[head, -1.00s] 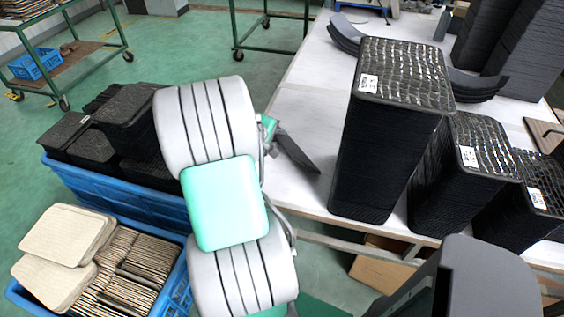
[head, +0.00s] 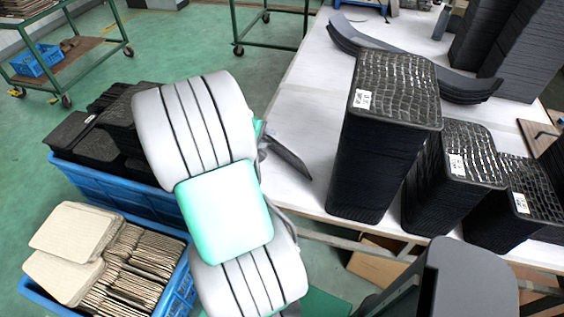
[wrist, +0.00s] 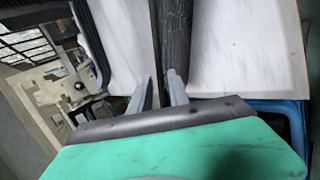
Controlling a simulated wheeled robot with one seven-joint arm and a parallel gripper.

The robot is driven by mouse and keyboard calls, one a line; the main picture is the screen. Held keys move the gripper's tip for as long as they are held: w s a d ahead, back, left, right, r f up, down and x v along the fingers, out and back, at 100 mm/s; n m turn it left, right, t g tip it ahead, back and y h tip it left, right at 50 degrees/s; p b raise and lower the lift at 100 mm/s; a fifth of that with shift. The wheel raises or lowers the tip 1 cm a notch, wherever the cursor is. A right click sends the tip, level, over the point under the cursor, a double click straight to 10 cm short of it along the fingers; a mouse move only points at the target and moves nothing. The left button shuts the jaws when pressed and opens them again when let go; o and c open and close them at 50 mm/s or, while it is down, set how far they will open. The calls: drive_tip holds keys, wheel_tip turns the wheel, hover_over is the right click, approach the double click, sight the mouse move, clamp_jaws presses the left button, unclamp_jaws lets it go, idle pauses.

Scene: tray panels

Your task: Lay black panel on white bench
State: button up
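A thin black panel (head: 288,158) sticks out to the right from behind my arm in the head view, tilted, above the near left edge of the white bench (head: 300,110). In the wrist view the panel (wrist: 174,35) shows as a dark textured strip running up from the fingers, with white bench surface on both sides. My gripper (wrist: 160,88) appears shut on the panel's near end. Whether the panel touches the bench cannot be told.
Tall black panel stacks (head: 385,140) stand on the bench to the right, and curved black pieces (head: 420,65) lie behind. A blue crate of black panels (head: 115,185) and a crate of beige panels (head: 75,230) stand left. The bench's left part is clear.

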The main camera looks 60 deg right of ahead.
wheel_tip(320, 180, up, 7)
drive_tip(key=a+p, duration=0.2)
drive_tip(key=p, duration=0.2)
drive_tip(key=s+a+f+m+y, duration=0.2)
drive_tip(key=a+f+m+y, duration=0.4)
drive_tip(key=a+f, duration=0.5)
drive_tip(key=w+a+r+y, duration=0.2)
drive_tip(key=a+r, duration=0.1)
drive_tip(key=a, duration=0.6)
drive_tip(key=w+a+r+n+t+y, duration=0.1)
drive_tip(key=w+a+r+n+t, duration=0.2)
drive_tip(key=a+r, duration=0.5)
drive_tip(key=w+a+r+n+t, duration=0.3)
drive_tip(key=w+a+r, duration=0.3)
drive_tip(key=a, duration=0.8)
wheel_tip(320, 180, up, 3)
drive_tip(key=shift+r+n+y, duration=0.15)
drive_tip(key=shift+n+y, duration=0.25)
drive_tip(key=shift+n, duration=0.5)
